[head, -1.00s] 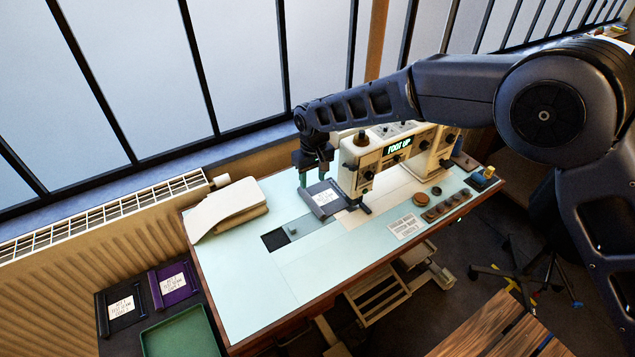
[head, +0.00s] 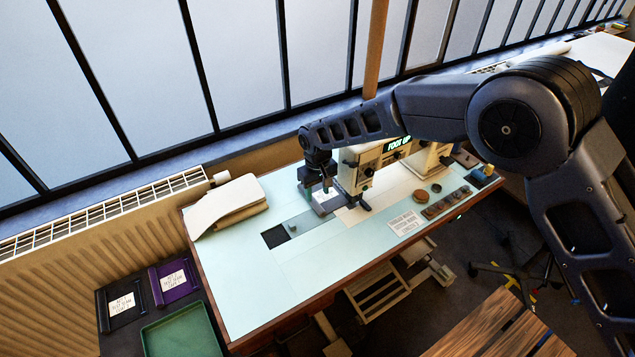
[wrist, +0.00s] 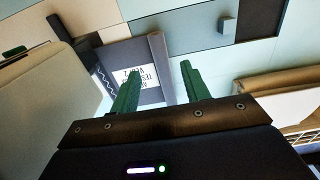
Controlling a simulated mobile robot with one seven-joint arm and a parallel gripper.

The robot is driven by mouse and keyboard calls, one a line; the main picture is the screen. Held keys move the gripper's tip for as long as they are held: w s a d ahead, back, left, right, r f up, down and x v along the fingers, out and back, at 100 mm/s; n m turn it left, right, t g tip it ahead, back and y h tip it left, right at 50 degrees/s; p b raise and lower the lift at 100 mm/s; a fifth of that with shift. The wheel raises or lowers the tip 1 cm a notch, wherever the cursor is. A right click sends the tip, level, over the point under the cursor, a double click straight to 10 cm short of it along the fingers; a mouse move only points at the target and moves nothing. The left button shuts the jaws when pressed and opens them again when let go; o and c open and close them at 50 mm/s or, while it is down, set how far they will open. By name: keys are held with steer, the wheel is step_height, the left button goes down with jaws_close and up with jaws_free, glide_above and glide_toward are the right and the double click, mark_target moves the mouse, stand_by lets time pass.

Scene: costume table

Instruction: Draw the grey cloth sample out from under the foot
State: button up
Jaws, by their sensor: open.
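The grey cloth sample (head: 326,201), with a white printed label, lies flat on the pale sewing table (head: 245,295), just left of the machine's foot (head: 364,206). In the wrist view, the sample's grey edge strip (wrist: 161,58) shows between my two green fingers, with the label (wrist: 133,60) left of it. My gripper (wrist: 160,72) is open and empty above that strip; I cannot tell the exact height. In the head view my gripper (head: 326,188) hides part of the sample. The sewing machine (head: 372,165) shows "FOOT UP" on its display (head: 396,144).
A folded cream cloth (head: 228,204) lies at the table's back left. Black (head: 121,302) and purple (head: 174,282) samples and a green tray (head: 180,333) are at lower left. The table's front left is clear.

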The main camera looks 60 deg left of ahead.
mark_target(317, 205)
steer(key=shift+f, duration=3)
jaws_close()
